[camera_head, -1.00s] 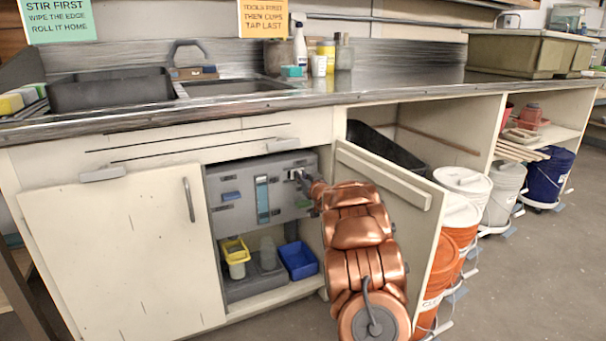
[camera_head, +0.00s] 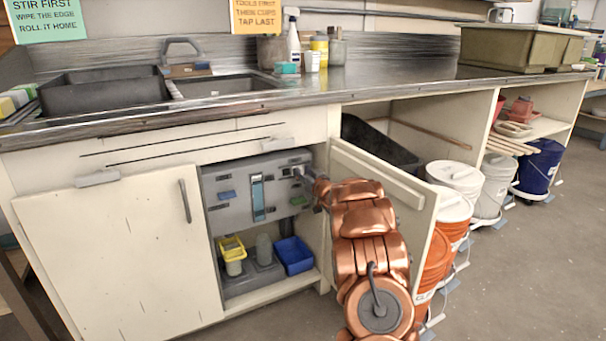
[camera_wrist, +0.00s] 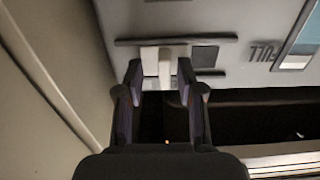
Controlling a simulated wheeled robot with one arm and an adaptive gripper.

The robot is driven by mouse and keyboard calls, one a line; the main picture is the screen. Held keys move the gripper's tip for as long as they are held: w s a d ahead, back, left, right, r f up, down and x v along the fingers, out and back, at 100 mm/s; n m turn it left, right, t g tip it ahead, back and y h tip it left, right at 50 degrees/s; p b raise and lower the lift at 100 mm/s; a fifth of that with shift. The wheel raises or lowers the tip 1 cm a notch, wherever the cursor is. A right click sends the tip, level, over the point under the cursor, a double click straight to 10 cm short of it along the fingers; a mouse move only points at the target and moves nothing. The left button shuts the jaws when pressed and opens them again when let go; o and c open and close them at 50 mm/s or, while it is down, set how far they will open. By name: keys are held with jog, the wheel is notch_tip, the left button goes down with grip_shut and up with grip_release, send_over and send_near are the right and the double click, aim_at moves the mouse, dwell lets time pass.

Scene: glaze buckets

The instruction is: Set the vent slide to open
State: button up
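The vent slide is a pale tab (camera_wrist: 157,62) between two dark rails on the grey panel (camera_head: 236,190) inside the open sink cabinet. A dark slot (camera_wrist: 205,56) shows to the right of the tab in the wrist view. My gripper (camera_wrist: 159,76) is open, with one finger on each side of the tab. Small gaps show between the fingers and the tab. In the head view, my gripper (camera_head: 306,175) is at the panel's right side, and my arm hides part of that area.
The open cabinet door (camera_head: 385,185) stands close to the right of my arm. Orange buckets (camera_head: 452,218) stand beyond the door.

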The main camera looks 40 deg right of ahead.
jog(key=shift+s, duration=0.1)
jog(key=v, duration=1.1)
jog(key=shift+s, duration=0.4)
jog(key=shift+a, duration=0.15)
